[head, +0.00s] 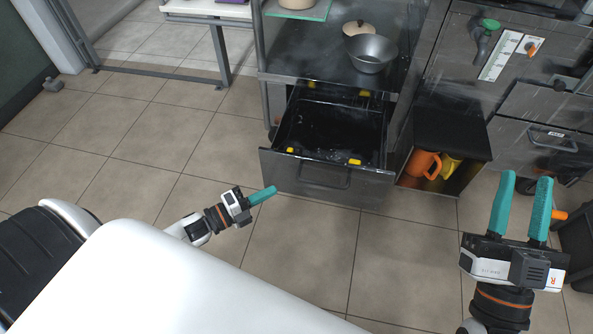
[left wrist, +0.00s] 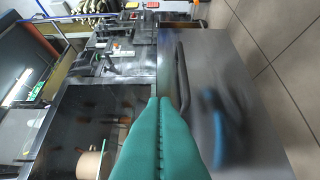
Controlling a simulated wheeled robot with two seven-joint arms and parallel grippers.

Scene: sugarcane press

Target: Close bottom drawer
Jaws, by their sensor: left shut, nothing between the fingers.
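The bottom drawer (head: 325,179) is pulled out from under the metal counter. It is dark inside and looks empty, with small yellow pieces at its corners and a bar handle on its front. The drawer front also shows in the left wrist view (left wrist: 235,85), close to the fingers, with its handle (left wrist: 181,75). My left gripper (head: 268,194) is shut and empty, low in front of the left end of the drawer front. Its teal fingers (left wrist: 160,135) point toward the drawer. I cannot tell whether they touch it. My right gripper (head: 524,190) is open and empty at the lower right.
A metal bowl (head: 370,53) stands on the counter shelf (head: 310,60) above the drawer. An open compartment (head: 470,145) right of the drawer holds an orange mug (head: 422,164). A table leg (head: 219,55) stands behind left. The tiled floor (head: 300,255) before the drawer is clear.

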